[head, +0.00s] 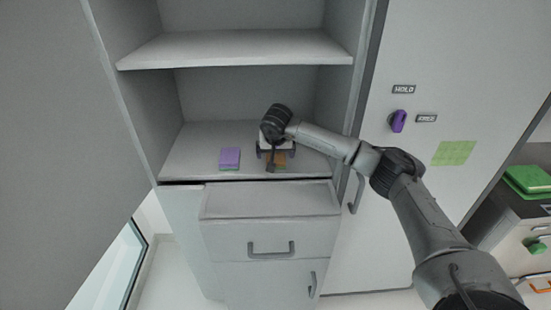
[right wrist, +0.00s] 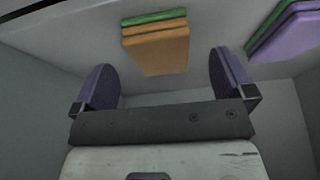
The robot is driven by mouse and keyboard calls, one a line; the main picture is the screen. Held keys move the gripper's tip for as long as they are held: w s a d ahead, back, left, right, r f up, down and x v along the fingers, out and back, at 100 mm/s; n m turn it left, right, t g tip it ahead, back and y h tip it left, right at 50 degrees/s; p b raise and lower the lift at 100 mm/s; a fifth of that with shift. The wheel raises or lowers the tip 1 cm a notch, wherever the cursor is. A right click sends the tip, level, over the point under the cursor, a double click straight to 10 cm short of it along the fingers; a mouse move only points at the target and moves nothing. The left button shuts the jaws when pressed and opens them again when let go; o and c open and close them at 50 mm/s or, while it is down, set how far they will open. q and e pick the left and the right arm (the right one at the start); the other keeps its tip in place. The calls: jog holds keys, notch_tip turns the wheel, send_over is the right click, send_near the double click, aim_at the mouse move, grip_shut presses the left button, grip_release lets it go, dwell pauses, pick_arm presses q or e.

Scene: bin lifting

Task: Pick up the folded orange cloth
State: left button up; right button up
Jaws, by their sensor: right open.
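The folded orange cloth (head: 281,161) lies on the lower shelf near its front edge, partly hidden behind my right gripper (head: 275,153). In the right wrist view the orange cloth (right wrist: 157,50) has a green layer along one side. It lies ahead of the two purple-padded fingers of my right gripper (right wrist: 162,68) and roughly between them. The fingers are wide apart, with nothing held. Whether they touch the cloth is not clear. My left gripper is in neither view.
A folded purple cloth (head: 229,158) lies on the same shelf (head: 198,152), to the left. The upper shelf (head: 235,48) overhangs. Below stands a drawer (head: 270,240) with a handle. A closed door with a purple knob (head: 398,121) is to the right.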

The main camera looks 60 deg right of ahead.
aim_at(276, 158)
jog(key=x, duration=0.4)
jog(key=shift+s+f+b, duration=0.1)
jog(key=shift+s+b, duration=0.05)
jog(key=shift+b, duration=0.15)
jog(key=shift+c, duration=0.4)
jog(key=c, duration=0.9)
